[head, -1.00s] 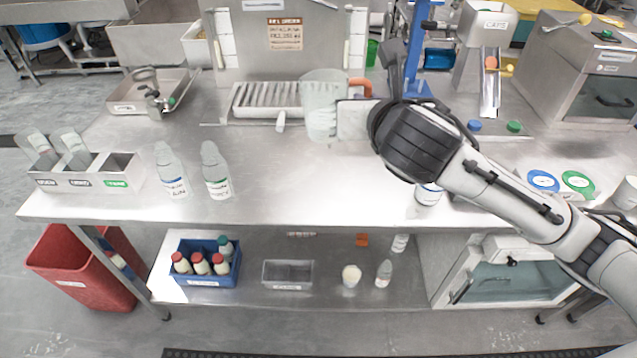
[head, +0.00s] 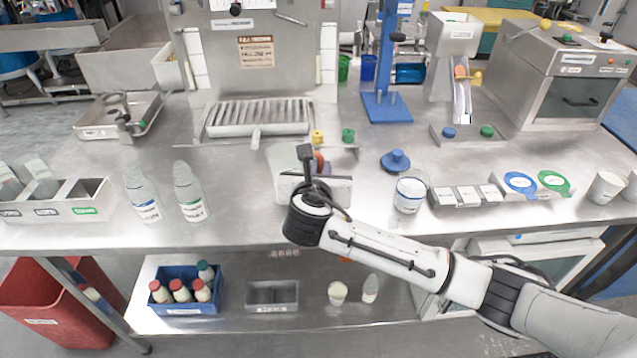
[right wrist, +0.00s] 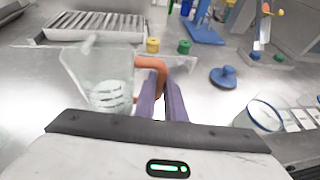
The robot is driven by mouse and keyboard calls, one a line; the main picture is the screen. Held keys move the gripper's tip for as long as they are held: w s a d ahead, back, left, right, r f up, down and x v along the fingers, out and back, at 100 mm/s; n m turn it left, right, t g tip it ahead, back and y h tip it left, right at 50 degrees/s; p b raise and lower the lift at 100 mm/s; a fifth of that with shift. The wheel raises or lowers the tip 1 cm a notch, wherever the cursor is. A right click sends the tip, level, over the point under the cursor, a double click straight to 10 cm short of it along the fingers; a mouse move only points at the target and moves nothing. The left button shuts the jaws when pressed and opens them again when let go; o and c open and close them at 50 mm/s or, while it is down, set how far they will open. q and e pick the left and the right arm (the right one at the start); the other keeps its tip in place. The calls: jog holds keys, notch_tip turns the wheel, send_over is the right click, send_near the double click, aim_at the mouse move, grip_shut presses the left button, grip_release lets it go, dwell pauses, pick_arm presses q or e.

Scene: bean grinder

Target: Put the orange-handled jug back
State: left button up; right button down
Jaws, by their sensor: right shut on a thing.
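The clear jug (head: 282,158) with an orange handle (right wrist: 151,63) is in front of the slatted tray, near the middle of the bench. In the right wrist view the jug body (right wrist: 98,78) shows white markings and looks roughly upright. My right gripper (head: 318,172) is shut on the orange handle; its purple fingers (right wrist: 163,100) show on either side of it. The gripper's body hides the jug's lower part in the head view. I cannot tell whether the jug's base touches the bench. My left gripper is not in view.
The slatted tray (head: 215,129) lies behind the jug, with a yellow piece (head: 317,136) and green piece (head: 348,135) nearby. Two bottles (head: 142,196) stand left. A blue knobbed disc (head: 396,161) and blue-rimmed beaker (head: 410,194) stand right. The bench between bottles and jug is clear.

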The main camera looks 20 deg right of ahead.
notch_tip(320, 180, down, 4)
jog(key=shift+r, duration=0.2)
jog(key=c, duration=1.8)
grip_release()
jog(key=shift+f, duration=0.1)
jog(key=v, duration=1.2)
jog(key=shift+r+p, duration=0.25)
jog(key=shift+p, duration=0.1)
